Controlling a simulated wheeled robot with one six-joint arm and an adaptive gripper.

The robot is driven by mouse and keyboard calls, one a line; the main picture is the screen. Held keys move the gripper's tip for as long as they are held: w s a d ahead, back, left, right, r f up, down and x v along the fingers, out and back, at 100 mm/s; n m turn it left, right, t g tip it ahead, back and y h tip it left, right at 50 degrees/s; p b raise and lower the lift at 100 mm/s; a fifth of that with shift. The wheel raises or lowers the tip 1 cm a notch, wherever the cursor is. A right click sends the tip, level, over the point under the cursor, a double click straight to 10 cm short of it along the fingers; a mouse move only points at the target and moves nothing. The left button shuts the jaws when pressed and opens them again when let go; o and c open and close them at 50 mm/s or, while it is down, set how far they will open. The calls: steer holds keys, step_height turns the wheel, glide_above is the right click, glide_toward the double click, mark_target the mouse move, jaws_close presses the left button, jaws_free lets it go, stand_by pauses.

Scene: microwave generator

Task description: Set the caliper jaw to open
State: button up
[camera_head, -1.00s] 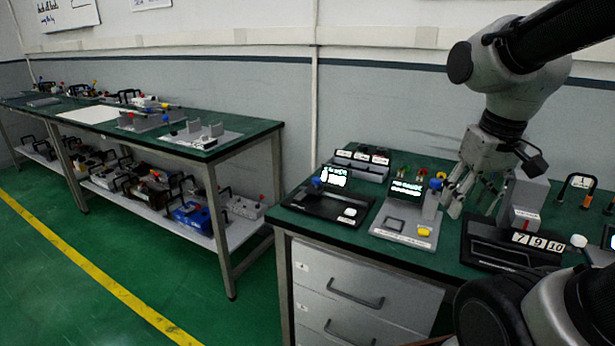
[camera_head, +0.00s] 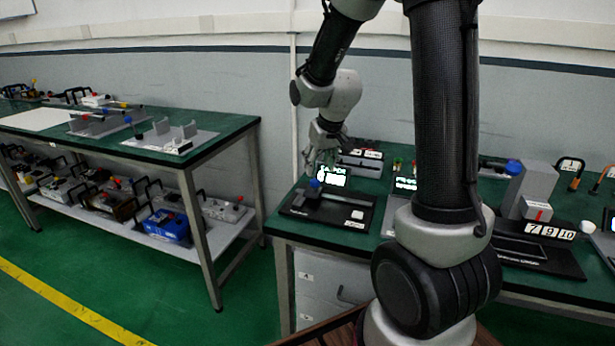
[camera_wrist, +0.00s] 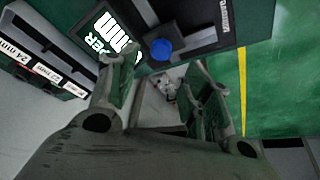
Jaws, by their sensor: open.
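The caliper station (camera_head: 345,214) is a black base on the green bench, with a lit screen (camera_head: 332,177) at its back, a blue knob (camera_head: 314,184) and a white button (camera_head: 357,215). In the wrist view the screen (camera_wrist: 112,35) shows part of a word ending in "PER" and "mm". The blue knob (camera_wrist: 161,49) lies ahead of my fingers, near the gap between them. My gripper (camera_head: 320,162) is open and empty above the back left of the station. Its two fingers (camera_wrist: 160,78) stand apart in the wrist view. I cannot make out the jaw's position.
Behind the station is a rack (camera_head: 360,156), with labels such as "24 mm" in the wrist view (camera_wrist: 45,72). To the right stand a grey block device (camera_head: 530,185) and number plates (camera_head: 549,232). Another bench (camera_head: 215,137) stands at left, beyond a floor gap.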

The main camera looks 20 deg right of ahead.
mark_target(315, 179)
steer(key=x, duration=0.6)
steer(key=shift+f, duration=0.25)
jaws_close()
